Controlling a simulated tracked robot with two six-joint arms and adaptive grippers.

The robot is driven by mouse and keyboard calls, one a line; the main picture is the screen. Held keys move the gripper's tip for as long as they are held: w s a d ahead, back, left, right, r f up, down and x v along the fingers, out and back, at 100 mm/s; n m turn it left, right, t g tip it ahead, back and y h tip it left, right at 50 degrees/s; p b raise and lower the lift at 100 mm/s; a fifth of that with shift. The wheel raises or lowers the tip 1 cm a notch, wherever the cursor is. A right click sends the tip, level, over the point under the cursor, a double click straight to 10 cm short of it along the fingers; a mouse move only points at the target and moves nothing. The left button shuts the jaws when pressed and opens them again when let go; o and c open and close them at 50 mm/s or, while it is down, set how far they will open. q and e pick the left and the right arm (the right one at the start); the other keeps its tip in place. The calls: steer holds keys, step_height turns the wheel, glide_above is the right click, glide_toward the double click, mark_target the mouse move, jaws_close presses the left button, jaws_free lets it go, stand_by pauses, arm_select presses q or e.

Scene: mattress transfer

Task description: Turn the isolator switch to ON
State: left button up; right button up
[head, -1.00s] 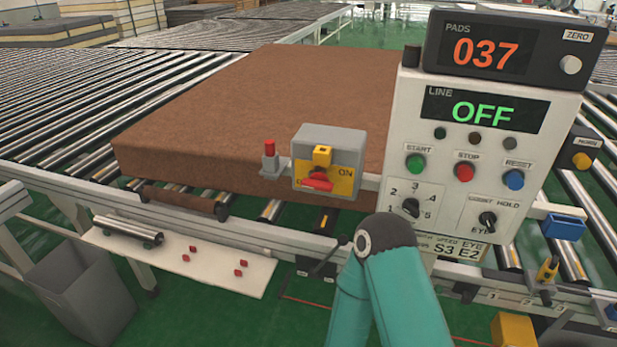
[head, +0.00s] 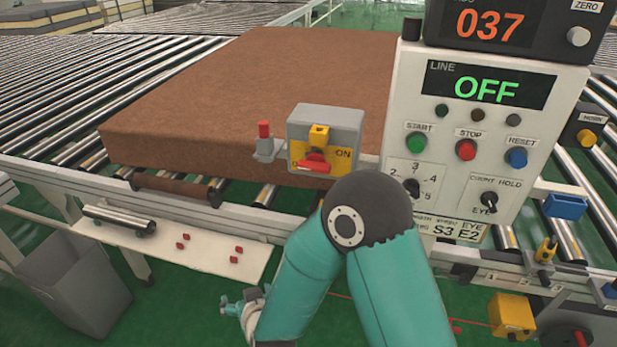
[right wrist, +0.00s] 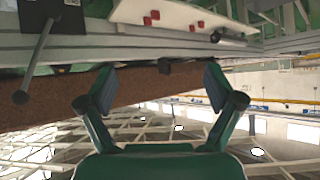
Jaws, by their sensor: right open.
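The isolator switch is a grey box with a yellow plate (head: 341,163), mounted on the conveyor's front rail left of the control panel. Its red handle (head: 313,167) lies roughly level across the plate, with the ON label to its upper right. A yellow piece (head: 318,134) sits above the handle. My right gripper (head: 240,306) is below and left of the switch, in front of the rail and well apart from it, partly hidden by my arm. In the right wrist view its fingers (right wrist: 160,87) are spread, with nothing between them. My left gripper is out of view.
The control panel (head: 400,225) stands close right of the switch, its display reading OFF. A brown mattress (head: 250,90) lies on the rollers behind. A red-topped post (head: 264,140) is just left of the switch. A white shelf (head: 205,255) and grey bin (head: 70,290) are at left.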

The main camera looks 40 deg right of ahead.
mark_target(313, 170)
step_height(313, 170, up, 10)
steer(key=w+m+t+h, duration=0.1)
steer(key=t+h, duration=0.2)
steer(key=s+d+r+m+g+h+b, duration=0.1)
steer(key=s+d+r+m+h, duration=0.15)
steer(key=s+r+h, duration=0.5)
steer(key=s+d+r+m+g+h+b, duration=0.15)
steer(key=s+r+m, duration=0.3)
steer(key=r, duration=0.55)
steer(key=shift+n+t, duration=0.25)
steer(key=shift+n, duration=0.15)
steer(key=p+x, duration=0.1)
steer(key=x, duration=0.7)
steer(key=p+x, duration=0.2)
steer(key=x, duration=0.7)
steer(key=shift+s+d+r, duration=0.15)
steer(key=shift+s+r, duration=0.05)
steer(key=shift+r, duration=0.05)
